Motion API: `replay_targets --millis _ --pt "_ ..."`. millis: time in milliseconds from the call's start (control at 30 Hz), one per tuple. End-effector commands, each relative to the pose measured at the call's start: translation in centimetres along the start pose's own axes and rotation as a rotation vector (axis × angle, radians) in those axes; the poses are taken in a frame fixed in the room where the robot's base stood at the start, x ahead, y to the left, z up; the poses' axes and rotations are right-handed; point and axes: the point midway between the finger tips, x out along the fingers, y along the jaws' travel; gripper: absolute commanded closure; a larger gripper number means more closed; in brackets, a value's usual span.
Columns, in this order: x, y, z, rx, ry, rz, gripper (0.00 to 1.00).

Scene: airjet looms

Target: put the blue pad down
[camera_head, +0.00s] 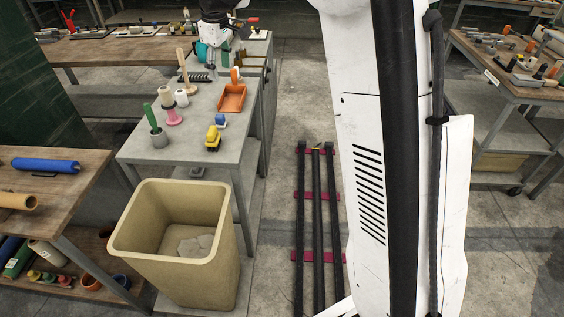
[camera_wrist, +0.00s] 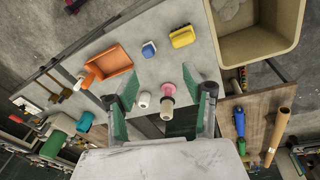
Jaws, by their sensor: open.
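The blue pad (camera_head: 221,120) is a small blue block with a pale side. It lies on the grey workbench (camera_head: 190,140), just behind a yellow block. It also shows in the wrist view (camera_wrist: 148,49), beyond my fingertips and apart from them. My gripper (camera_head: 211,70) is over the far end of the bench in the head view. In the wrist view my gripper (camera_wrist: 160,85) has its two fingers spread wide, with nothing held between them.
The yellow block (camera_head: 212,138) is beside the pad. A beige bin (camera_head: 124,245) stands in front. Bare bench surrounds the pad.

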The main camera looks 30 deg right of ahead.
Motion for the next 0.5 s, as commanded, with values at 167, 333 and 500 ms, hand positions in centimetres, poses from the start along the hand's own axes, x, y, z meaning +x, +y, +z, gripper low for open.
replay_targets --millis 167,333,500 --pt "-3.6 -3.2 3.5 0.095 0.044 0.037 0.54" --pt "-6.1 -6.5 7.0 0.186 0.09 0.068 0.54" --pt "-7.8 -9.9 10.7 0.278 0.138 0.095 0.54"
